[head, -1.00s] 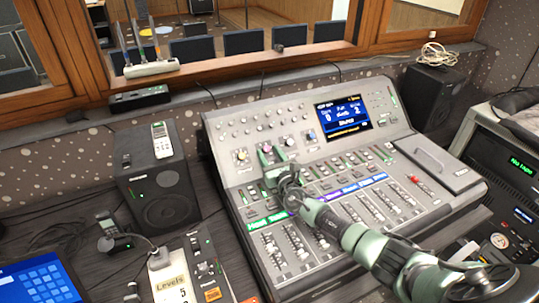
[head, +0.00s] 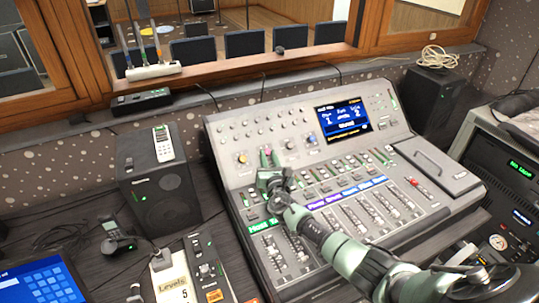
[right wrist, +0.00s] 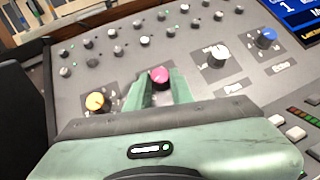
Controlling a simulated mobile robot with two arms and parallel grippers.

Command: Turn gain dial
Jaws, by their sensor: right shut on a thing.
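The mixing console (head: 225,183) has a row of coloured dials on its upper panel: orange (head: 241,158), pink (head: 267,151), white (head: 290,144) and blue (head: 311,139). My right gripper (head: 268,162) is at the pink dial. In the right wrist view, its two green fingers (right wrist: 160,86) stand on either side of the pink dial (right wrist: 159,76) and are shut on it. The orange dial (right wrist: 95,101) is just left of the fingers; the white (right wrist: 217,55) and blue (right wrist: 266,37) dials are to the right. My left gripper is out of view.
A lit screen (head: 343,116) is on the console's upper right. Faders (head: 345,215) fill the lower panel, partly behind my right arm. A black speaker (head: 159,185) and a "Levels" box (head: 172,278) stand at left. A rack (head: 500,185) stands at right.

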